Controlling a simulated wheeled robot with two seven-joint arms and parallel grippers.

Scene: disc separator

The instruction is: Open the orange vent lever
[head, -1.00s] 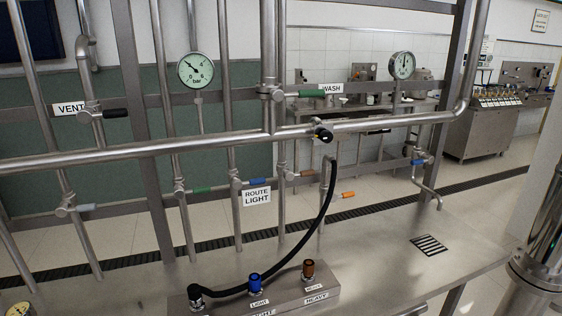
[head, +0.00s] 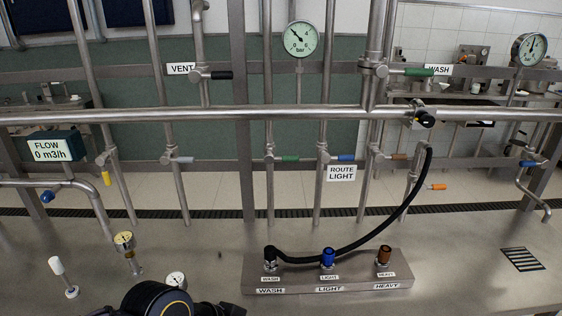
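A lever with a short orange handle (head: 437,187) shows in the head view, right of the black hose, low on the pipe rack. The VENT label (head: 181,68) is at the upper left, and the lever beside it has a black handle (head: 222,75), lying level. A black rounded part of my arm with a yellow ring (head: 155,300) shows at the bottom edge, with dark pieces (head: 220,309) to its right. I cannot tell whether these are gripper fingers, or open or shut. It is well apart from the levers. My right gripper is not in view.
A block (head: 340,275) labelled WASH, LIGHT and HEAVY stands on the bench. A black hose (head: 385,225) arcs from its WASH port to a pipe end. The bench is clear at the right.

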